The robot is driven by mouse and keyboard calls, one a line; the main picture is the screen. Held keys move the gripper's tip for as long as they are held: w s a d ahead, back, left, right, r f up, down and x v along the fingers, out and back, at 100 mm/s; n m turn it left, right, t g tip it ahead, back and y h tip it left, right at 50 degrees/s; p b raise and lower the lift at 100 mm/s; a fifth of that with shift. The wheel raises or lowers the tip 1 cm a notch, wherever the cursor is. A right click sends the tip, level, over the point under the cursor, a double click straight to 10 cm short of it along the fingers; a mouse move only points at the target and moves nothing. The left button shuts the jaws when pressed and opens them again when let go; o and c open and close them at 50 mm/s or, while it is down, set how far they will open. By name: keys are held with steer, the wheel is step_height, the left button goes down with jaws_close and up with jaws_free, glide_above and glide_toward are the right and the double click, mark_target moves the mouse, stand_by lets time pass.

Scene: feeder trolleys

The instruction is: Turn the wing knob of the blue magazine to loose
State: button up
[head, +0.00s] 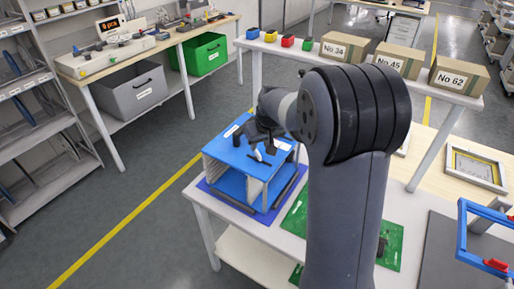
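The blue magazine (225,154) is an open-fronted box with a blue top and pale side walls. It stands on a blue mat (277,213) at the left end of the white table. My gripper (256,141) is just above its top, over the middle. Whether it touches anything there is too small to tell. A small white piece (257,155) shows just below the gripper; I cannot tell whether it is the wing knob or a mark. A dark upright post (237,141) stands left of the gripper. My arm and gripper hide part of the top.
Green boards (389,245) lie on the table behind and beside my arm. A blue frame with red clips (463,232) stands at the right. Cardboard boxes (400,60) and small coloured bins (271,36) stand on the shelf above.

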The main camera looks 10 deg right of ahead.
mark_target(258, 152)
steer(key=shift+p+x, duration=0.35)
steer(key=shift+x, duration=2.1)
steer(key=shift+c, duration=0.2)
jaws_close()
